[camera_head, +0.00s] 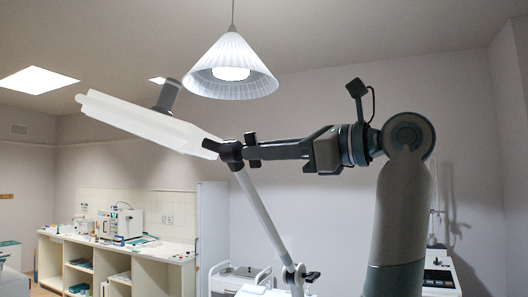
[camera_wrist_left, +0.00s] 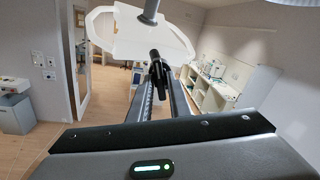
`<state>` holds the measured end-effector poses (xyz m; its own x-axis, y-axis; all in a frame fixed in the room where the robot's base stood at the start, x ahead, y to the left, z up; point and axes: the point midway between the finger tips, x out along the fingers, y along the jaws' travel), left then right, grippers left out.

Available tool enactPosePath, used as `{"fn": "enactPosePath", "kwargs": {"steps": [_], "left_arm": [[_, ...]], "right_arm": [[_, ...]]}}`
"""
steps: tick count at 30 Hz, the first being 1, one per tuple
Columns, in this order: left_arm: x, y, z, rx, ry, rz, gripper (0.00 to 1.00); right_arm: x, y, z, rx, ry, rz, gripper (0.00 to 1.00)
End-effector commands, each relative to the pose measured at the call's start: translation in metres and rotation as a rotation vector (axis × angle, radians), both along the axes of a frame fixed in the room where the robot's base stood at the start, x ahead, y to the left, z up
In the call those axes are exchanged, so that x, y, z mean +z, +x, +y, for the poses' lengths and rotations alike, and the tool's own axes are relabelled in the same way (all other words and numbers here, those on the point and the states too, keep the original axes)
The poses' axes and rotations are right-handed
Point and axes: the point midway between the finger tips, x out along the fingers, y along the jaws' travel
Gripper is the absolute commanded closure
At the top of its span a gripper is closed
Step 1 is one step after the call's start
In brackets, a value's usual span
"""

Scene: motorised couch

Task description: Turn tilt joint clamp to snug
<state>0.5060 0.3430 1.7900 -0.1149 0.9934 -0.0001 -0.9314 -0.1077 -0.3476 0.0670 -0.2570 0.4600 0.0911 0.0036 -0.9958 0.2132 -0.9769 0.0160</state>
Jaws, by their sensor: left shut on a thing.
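The white lamp head (camera_head: 150,122) reaches up and left from a dark tilt joint (camera_head: 230,153) at the top of a slanted pale pole (camera_head: 262,212). The tilt joint clamp is a small black lever or knob (camera_head: 250,138) at this joint. My left gripper (camera_head: 252,151) is level beside the joint, shut on the clamp; its fingers partly hide it. In the left wrist view the black clamp (camera_wrist_left: 156,66) stands between the fingertips of my left gripper (camera_wrist_left: 158,84), with the white lamp head (camera_wrist_left: 118,47) behind. My right gripper is in neither view.
A second joint with a black lever (camera_head: 312,276) sits lower on the pole. A cone-shaped pendant lamp (camera_head: 232,62) hangs above. Shelving with a white counter (camera_head: 110,240) stands along the left wall, and a white trolley (camera_head: 240,275) stands behind the pole.

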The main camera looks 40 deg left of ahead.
Motion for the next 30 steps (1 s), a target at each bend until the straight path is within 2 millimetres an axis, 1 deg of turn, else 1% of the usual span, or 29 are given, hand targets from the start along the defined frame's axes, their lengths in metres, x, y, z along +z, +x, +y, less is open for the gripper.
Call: {"fn": "enactPosePath", "kwargs": {"steps": [8, 21, 30], "left_arm": [[-0.001, 0.0, -0.001, -0.002, 0.018, -0.162, 1.0], [0.0, 0.0, 0.0, -0.002, 0.06, -0.525, 1.0], [0.001, 0.0, 0.0, -0.001, 0.079, -0.684, 1.0]], "right_arm": [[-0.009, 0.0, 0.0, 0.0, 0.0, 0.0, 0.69], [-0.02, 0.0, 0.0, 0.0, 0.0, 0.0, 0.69], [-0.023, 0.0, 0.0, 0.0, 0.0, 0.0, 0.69]]}}
